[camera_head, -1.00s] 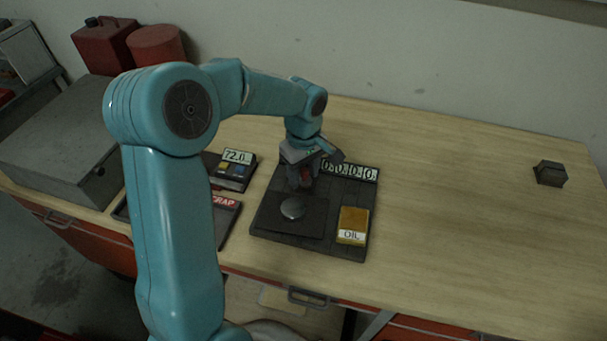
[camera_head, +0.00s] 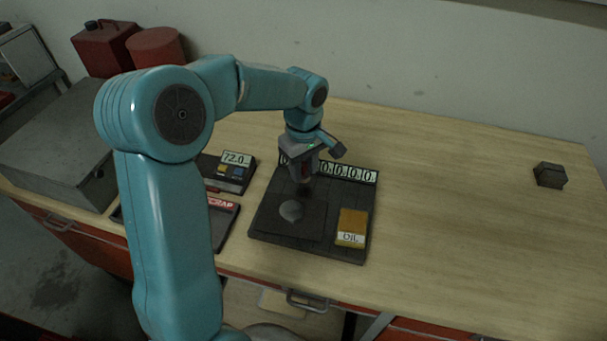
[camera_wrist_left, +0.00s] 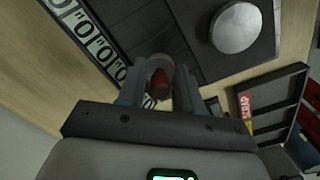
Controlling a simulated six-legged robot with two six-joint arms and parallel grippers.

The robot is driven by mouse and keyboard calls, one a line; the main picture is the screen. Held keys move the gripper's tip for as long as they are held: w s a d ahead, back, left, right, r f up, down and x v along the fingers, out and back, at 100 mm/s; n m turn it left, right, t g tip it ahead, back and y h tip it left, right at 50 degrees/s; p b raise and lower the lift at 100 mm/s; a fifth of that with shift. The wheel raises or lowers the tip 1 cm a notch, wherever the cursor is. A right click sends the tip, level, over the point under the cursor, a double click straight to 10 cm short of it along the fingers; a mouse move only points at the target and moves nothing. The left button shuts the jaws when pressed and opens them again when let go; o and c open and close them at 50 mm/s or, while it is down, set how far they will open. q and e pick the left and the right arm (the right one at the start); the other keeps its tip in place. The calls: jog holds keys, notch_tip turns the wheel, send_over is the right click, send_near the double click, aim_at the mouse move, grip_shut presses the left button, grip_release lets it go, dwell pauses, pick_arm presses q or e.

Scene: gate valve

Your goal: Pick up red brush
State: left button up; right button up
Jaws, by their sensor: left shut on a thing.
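The red brush shows in the left wrist view as a dark red rounded piece (camera_wrist_left: 158,84) between the two grey fingers. Its far end looks pale and its full shape is hidden. My left gripper (camera_head: 303,180) is shut on it and points down above the back part of the dark mat (camera_head: 338,246). In the head view the fingers hide most of the brush. The gap between brush and mat looks small, and I cannot tell its exact height. My right gripper is in neither view.
A round grey dome (camera_head: 291,211) sits on the mat, with a yellow OIL box (camera_head: 352,228) to its right and a number strip (camera_head: 350,173) behind. A SCRAP tray (camera_head: 224,222) and a 72.0 display unit (camera_head: 232,172) stand left. The table's right side is mostly clear.

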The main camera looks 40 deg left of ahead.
aim_at(303, 164)
pick_arm(q)
notch_tip(303, 164, up, 17)
jog(key=shift+r, duration=0.1)
jog(key=shift+o, duration=1.2)
jog(key=shift+c, duration=0.8)
